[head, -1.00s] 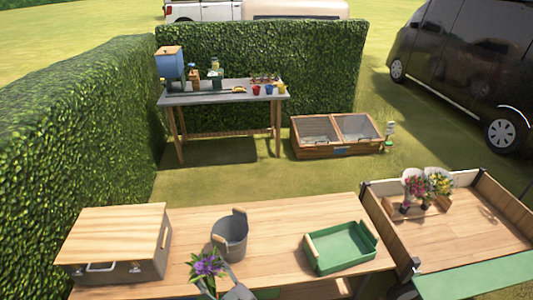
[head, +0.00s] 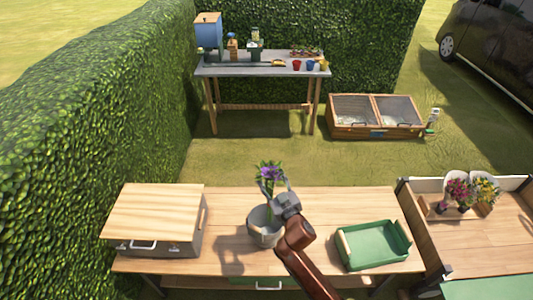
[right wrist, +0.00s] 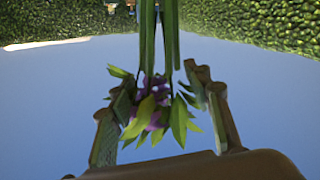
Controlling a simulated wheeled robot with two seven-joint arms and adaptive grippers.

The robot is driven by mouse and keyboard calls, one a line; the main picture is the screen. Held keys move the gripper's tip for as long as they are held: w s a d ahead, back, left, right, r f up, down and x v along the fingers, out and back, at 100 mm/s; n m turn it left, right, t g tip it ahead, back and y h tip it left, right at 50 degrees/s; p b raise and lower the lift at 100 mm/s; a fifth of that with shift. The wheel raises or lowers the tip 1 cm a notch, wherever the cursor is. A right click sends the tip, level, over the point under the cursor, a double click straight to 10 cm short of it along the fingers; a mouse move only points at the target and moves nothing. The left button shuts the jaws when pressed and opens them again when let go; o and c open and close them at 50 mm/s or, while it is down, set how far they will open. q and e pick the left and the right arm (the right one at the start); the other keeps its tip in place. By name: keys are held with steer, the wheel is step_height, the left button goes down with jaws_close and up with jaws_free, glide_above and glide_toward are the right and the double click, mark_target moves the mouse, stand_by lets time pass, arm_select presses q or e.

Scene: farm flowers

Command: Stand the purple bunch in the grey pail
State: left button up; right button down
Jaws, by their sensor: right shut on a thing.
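The purple bunch (head: 269,175) is upright over the grey pail (head: 262,236), flowers on top and green stems pointing down to the pail's mouth. I cannot tell whether the stem ends are inside the rim or just above it. The pail stands on the wooden bench. My right gripper (head: 282,200) is shut on the bunch, at the pail's right rim. In the right wrist view the purple flowers and leaves (right wrist: 155,112) show between the fingers, with the stems running to the top edge. My left gripper is not in view.
On the wooden bench (head: 325,205), a lidded box (head: 155,220) stands left of the pail and a green tray (head: 375,246) stands right. A cart (head: 505,222) with other flower bunches is at the far right. A hedge and potting table are behind.

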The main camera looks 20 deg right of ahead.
steer(key=w, duration=0.2)
steer(key=w+r+b, duration=0.1)
steer(key=w, duration=0.1)
steer(key=shift+w, duration=0.2)
arm_select(q)
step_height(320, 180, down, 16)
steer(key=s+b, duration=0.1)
steer(key=b, duration=1.5)
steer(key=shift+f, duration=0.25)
arm_select(e)
step_height(320, 180, down, 22)
steer(key=shift+r, duration=0.15)
steer(key=shift+a, duration=0.1)
